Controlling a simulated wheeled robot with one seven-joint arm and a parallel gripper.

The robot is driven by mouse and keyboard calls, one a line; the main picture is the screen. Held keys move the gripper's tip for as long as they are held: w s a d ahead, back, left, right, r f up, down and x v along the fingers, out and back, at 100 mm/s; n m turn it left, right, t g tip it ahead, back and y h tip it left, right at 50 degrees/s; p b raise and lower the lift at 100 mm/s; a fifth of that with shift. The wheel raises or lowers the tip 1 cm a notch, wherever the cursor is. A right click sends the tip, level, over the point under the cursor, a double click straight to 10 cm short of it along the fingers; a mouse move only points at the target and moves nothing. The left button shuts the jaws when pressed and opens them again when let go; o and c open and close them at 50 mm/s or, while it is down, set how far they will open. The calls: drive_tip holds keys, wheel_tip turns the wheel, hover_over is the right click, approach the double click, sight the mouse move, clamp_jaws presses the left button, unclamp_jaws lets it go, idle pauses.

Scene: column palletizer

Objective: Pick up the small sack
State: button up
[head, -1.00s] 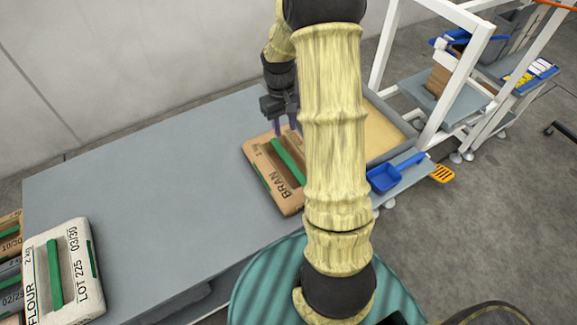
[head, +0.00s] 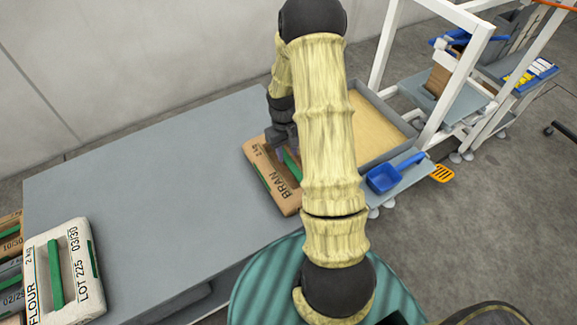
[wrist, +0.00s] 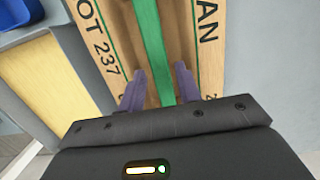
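A small brown sack (head: 264,168) printed BRAN lies flat on the grey table, near its right end. A green strip (wrist: 154,45) runs along its top; the wrist view also shows the sack (wrist: 110,40) with the print LOT 237. My gripper (wrist: 159,80) is above the sack with its two purple fingers apart, one on each side of the green strip. Nothing is between the fingers except the strip beneath or between them; I cannot tell whether they touch it. In the head view my arm hides part of the sack and most of the gripper (head: 284,150).
The grey table (head: 150,190) is clear left of the sack. A white FLOUR sack (head: 80,270) lies on other sacks at the lower left. A tray of tan material (head: 372,125), a blue scoop (head: 384,178) and a white frame (head: 450,90) stand to the right.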

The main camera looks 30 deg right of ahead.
sight(288, 159)
drive_tip(key=f, duration=0.5)
drive_tip(key=shift+s+p, duration=0.25)
drive_tip(key=shift+p, duration=0.05)
drive_tip(key=shift+c, duration=0.4)
clamp_jaws()
drive_tip(key=shift+d, duration=0.1)
idle(0.9)
drive_tip(key=shift+w+r, duration=0.1)
